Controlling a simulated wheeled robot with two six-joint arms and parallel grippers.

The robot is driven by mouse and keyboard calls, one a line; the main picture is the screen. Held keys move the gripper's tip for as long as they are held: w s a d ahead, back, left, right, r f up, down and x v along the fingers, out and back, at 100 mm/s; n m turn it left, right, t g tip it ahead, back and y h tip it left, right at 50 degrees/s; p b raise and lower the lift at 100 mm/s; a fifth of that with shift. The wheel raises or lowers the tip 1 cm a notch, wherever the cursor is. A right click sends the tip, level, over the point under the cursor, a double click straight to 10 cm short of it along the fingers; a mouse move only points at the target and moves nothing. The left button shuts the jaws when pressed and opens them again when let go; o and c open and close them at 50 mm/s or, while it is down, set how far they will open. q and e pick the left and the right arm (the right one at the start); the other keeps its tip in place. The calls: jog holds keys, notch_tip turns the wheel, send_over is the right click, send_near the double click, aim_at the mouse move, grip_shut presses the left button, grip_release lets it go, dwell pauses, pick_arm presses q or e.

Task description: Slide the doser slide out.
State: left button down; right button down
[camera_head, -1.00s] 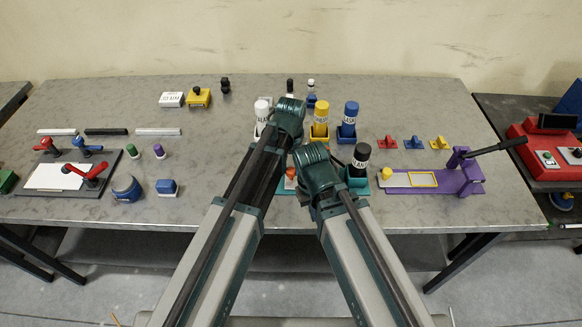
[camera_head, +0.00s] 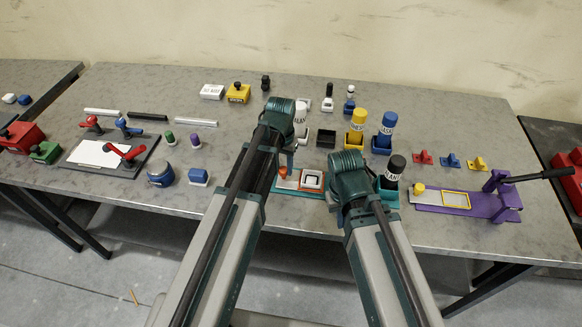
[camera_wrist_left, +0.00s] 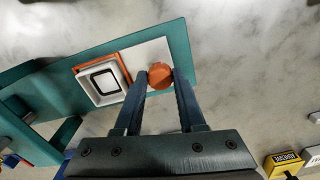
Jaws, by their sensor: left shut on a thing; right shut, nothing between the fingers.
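The doser has a teal base (camera_head: 300,192) and a pale slide (camera_head: 288,184) with an orange knob (camera_head: 283,171). An orange-framed white square piece with a dark outline (camera_head: 312,180) sits beside the knob, clear of the teal housing under the black bottle (camera_head: 394,169). In the left wrist view, my left gripper (camera_wrist_left: 160,78) is shut on the orange knob (camera_wrist_left: 160,74), one finger each side. The pale slide (camera_wrist_left: 150,52) lies on the teal base (camera_wrist_left: 178,45). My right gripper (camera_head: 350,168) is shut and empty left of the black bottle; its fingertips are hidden.
A purple press (camera_head: 470,203) with a long black handle stands right. Yellow (camera_head: 357,124) and blue (camera_head: 386,128) bottles stand behind the doser, beside an empty black holder (camera_head: 326,138). A blue-white block (camera_head: 199,177) is to the left. The table's front edge is close.

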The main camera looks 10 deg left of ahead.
pick_arm(q)
jog(key=shift+a, duration=0.25)
jog(key=c, duration=0.5)
grip_release()
jog(key=shift+a, duration=0.1)
pick_arm(e)
jog(key=shift+a, duration=0.2)
pick_arm(q)
jog(key=shift+r, duration=0.15)
pick_arm(e)
jog(key=shift+r, duration=0.15)
pick_arm(q)
jog(key=shift+r+p, duration=0.5)
jog(key=shift+p, duration=0.2)
pick_arm(e)
jog(key=shift+r, duration=0.55)
pick_arm(q)
notch_tip(320, 180, up, 13)
jog(key=p, duration=1.2)
jog(key=shift+f, duration=0.2)
pick_arm(e)
notch_tip(320, 180, up, 12)
jog(key=shift+r, duration=0.25)
